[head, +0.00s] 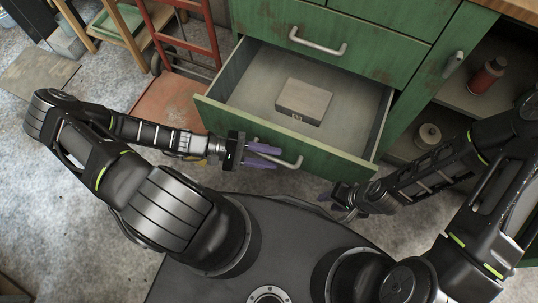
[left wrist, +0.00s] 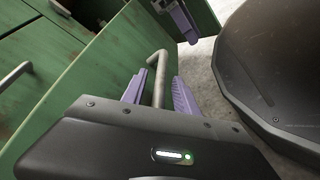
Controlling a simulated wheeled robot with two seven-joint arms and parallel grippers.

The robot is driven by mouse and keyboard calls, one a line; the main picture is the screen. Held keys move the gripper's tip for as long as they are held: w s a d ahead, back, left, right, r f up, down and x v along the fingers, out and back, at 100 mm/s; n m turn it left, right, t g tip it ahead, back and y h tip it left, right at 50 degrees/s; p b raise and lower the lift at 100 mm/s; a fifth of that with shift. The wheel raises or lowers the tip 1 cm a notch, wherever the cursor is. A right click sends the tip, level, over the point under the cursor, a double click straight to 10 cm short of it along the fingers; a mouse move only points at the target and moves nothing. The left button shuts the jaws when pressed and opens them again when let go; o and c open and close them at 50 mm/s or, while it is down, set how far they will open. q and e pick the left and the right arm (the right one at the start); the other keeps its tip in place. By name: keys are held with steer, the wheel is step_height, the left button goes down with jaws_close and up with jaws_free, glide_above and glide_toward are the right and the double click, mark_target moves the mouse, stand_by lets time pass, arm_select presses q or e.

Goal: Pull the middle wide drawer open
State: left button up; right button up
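The wide green drawer (head: 280,138) stands pulled out from the green cabinet, its inside showing in the head view. A small grey box (head: 303,101) lies in it. The drawer's metal bar handle (head: 291,163) is on its front. My left gripper (head: 268,157) is at the left end of this handle. In the left wrist view the handle (left wrist: 159,75) runs between the two purple fingers of my left gripper (left wrist: 160,88), with gaps visible beside it. My right gripper (head: 338,193) is low, near the drawer front's right end; its fingers are partly hidden.
Above is a closed green drawer with a bar handle (head: 317,42). At right, an open compartment holds a red bottle (head: 486,76) and a small round container (head: 428,135). A red hand truck (head: 190,40) stands at left. My base is close in front of the drawer.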

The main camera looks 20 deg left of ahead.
arm_select(q)
steer(key=v, duration=0.7)
steer(key=shift+a+p, duration=0.4)
steer(key=shift+p, duration=0.05)
steer(key=shift+s, duration=0.1)
stand_by(0.3)
